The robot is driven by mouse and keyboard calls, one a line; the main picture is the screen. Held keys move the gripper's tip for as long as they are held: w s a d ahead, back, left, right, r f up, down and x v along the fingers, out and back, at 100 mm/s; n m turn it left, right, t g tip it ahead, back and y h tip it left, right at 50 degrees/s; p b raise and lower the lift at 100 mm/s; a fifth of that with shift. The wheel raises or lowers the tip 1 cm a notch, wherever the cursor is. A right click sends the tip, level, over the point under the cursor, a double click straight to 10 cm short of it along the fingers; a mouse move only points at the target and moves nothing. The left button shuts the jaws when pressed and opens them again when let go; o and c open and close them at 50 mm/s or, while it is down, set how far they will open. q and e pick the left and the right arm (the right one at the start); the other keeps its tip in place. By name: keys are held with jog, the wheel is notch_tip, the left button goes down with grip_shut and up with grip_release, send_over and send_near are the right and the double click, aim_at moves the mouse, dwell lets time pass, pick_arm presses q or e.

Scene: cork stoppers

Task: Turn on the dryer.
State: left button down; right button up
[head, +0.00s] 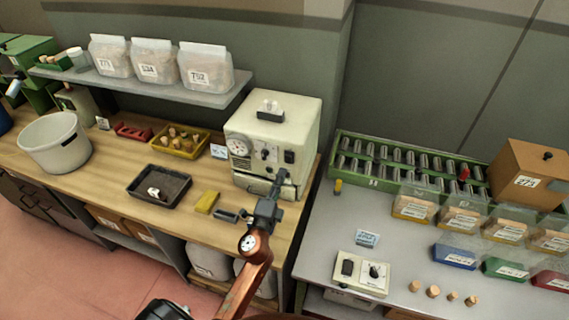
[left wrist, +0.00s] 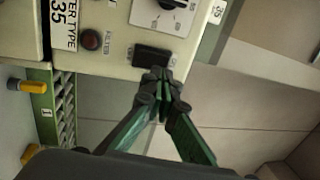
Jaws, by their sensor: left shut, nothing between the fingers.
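The dryer (head: 270,125) is a cream box on the wooden bench, with a round gauge, a knob (head: 265,154) and a dark rocker switch (head: 289,157) on its front. In the left wrist view its panel shows the black switch (left wrist: 152,56), a dial (left wrist: 172,5) and a red button (left wrist: 91,40). My left gripper (head: 281,176) is shut and empty in front of the panel, just below the switch. In the left wrist view its fingertips (left wrist: 160,76) are at the edge of the switch; I cannot tell if they touch it. My right gripper is not in view.
A dark tray (head: 142,191), a yellow block (head: 207,202) and a yellow bin of corks (head: 181,152) sit left of the dryer. On the grey table at right are a cream control box (head: 361,272), loose corks and a green rack (head: 345,147).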

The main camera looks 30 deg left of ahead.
aim_at(288, 158)
pick_arm(q)
jog(key=x, duration=0.4)
jog(key=shift+w, duration=0.1)
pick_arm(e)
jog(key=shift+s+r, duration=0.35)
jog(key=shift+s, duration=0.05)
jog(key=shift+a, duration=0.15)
pick_arm(q)
jog(key=shift+p, duration=0.3)
